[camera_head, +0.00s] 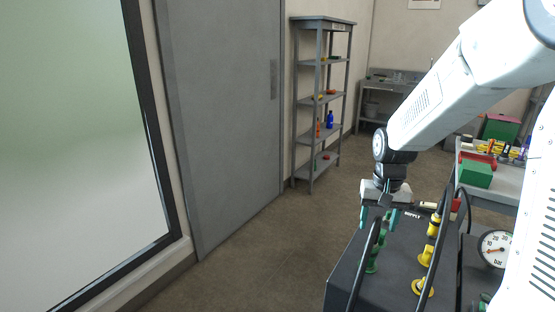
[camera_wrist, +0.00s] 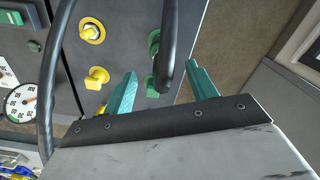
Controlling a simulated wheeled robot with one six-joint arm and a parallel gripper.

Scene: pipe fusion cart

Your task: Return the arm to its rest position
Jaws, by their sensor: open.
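My arm reaches in from the right of the head view. My gripper (camera_head: 378,214) points down over the left part of a dark cart panel (camera_head: 345,272). In the wrist view its two teal fingers (camera_wrist: 160,88) are apart. A black hose (camera_wrist: 168,45) passes between or in front of the fingers; I cannot tell if it touches them. A green fitting (camera_head: 372,262) sits on the panel below the gripper, and in the wrist view a green part (camera_wrist: 153,42) shows beside the hose.
Yellow knobs (camera_head: 425,257) and a pressure gauge (camera_head: 495,249) are on the cart. Black hoses (camera_head: 443,235) arch above it. A bench with a green box (camera_head: 475,174) stands behind. A shelf (camera_head: 320,62) stands by the grey door (camera_head: 225,110). The floor (camera_head: 265,255) left of the cart is clear.

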